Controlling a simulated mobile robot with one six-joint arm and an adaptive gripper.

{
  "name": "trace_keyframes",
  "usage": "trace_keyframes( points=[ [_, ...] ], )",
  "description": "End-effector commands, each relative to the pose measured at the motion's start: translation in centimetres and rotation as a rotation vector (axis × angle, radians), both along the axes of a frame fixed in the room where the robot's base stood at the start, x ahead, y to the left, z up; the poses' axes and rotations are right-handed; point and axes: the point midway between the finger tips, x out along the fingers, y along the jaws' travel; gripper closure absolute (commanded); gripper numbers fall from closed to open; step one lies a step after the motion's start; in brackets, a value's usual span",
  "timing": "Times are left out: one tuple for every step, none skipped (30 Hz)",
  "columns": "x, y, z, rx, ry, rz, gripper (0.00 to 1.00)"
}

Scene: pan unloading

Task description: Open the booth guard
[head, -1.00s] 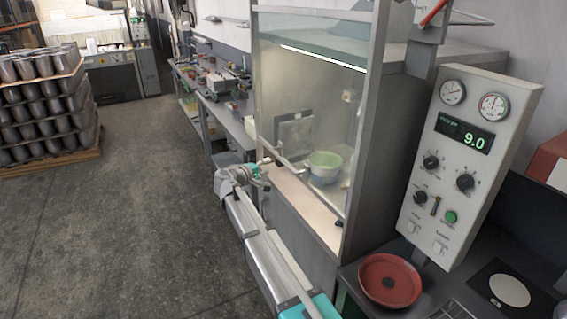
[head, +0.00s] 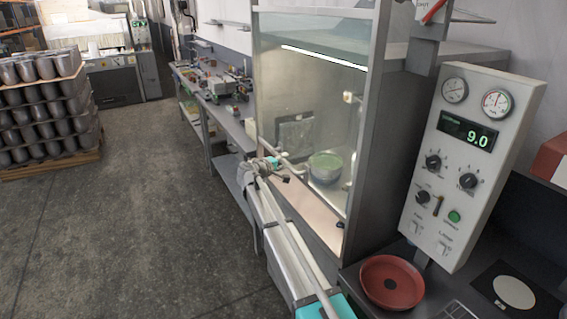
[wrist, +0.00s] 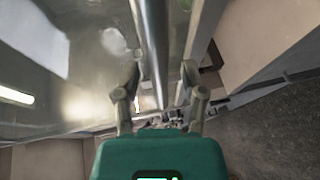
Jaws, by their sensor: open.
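The booth guard (head: 300,100) is a clear pane across the front of the grey metal booth (head: 362,140). My gripper (head: 286,170) is at the lower left of the booth front, close to the guard. In the wrist view, my gripper (wrist: 159,72) is open, with one finger on each side of a long metal bar (wrist: 154,45). The bar looks like part of the guard, but I cannot tell whether it is a handle or an edge. A gap shows beside the fingers. The gripper hides part of the guard's lower edge in the head view.
A control panel (head: 470,165) reading 9.0 and a red pan (head: 391,283) are at the right. A cluttered bench (head: 225,115) lies behind my arm.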

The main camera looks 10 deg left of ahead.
Motion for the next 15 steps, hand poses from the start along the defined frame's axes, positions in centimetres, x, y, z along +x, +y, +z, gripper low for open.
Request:
trace_keyframes(
  points=[
    [0.00,-0.01,0.01,0.000,0.000,0.000,0.46],
    [0.00,-0.02,0.01,0.000,0.000,0.000,0.46],
    [0.00,-0.02,0.01,0.000,0.000,0.000,0.46],
    [-0.01,-0.03,0.01,0.000,0.000,0.000,0.48],
    [-0.01,-0.03,0.01,0.000,0.000,0.000,0.53],
    [0.00,-0.04,0.00,0.000,0.000,-0.001,0.61],
    [0.00,-0.05,0.00,0.000,0.000,-0.001,0.66],
    [0.00,-0.05,0.00,0.000,0.000,-0.001,0.72],
    [0.00,-0.05,0.00,0.000,0.000,-0.001,0.79],
    [0.00,-0.06,0.01,0.000,0.000,-0.001,0.85],
    [0.00,-0.06,0.01,0.000,0.000,-0.001,0.91],
    [0.00,-0.07,0.01,0.000,0.000,-0.001,0.98],
    [0.00,-0.07,0.01,0.000,0.000,-0.001,1.00],
    [0.00,-0.09,0.00,0.000,0.000,-0.001,1.00],
    [0.00,-0.09,0.00,0.000,0.000,-0.001,1.00]
  ],
)
